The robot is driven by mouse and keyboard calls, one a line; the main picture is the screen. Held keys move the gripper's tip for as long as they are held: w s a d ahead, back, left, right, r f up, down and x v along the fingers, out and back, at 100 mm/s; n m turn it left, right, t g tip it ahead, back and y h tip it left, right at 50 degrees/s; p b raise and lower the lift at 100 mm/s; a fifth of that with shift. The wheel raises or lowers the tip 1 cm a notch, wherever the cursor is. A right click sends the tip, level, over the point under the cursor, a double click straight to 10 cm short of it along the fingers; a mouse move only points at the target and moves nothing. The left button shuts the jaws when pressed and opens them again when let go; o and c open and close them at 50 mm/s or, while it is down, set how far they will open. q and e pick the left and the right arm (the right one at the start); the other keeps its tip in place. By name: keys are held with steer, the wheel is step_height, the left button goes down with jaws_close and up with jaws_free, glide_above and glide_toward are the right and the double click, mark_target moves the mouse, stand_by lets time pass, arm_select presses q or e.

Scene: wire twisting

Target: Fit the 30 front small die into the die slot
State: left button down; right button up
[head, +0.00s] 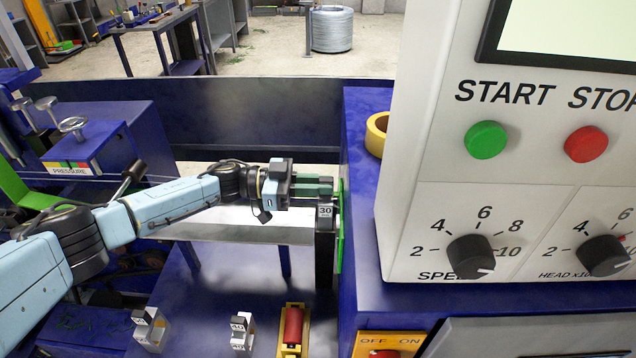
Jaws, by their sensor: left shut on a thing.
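My left gripper (322,187) reaches in from the left, level, with its dark green fingers pointing right. It is shut on the small die marked 30 (325,211), a grey block whose label shows just below the fingertips. The fingers hide most of the die. The die is at the top of an upright black holder (325,262) beside a green plate (341,240). I cannot make out the die slot itself, nor tell whether the die is seated or only touching there. My right gripper is not in view.
The white control panel (430,190) with START and STOP buttons fills the right. A yellow tape roll (377,134) lies on the blue machine top. In front are two small labelled blocks on stands (150,328) (241,331) and a red roller in a yellow frame (293,328).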

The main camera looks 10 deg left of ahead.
arm_select(q)
steer(key=shift+f+b, duration=1.05)
steer(key=shift+f, duration=0.3)
steer(key=c, duration=1.3)
jaws_free()
steer(key=shift+r, duration=0.1)
step_height(320, 180, up, 10)
steer(key=shift+f+p, duration=0.1)
steer(key=shift+p, duration=0.55)
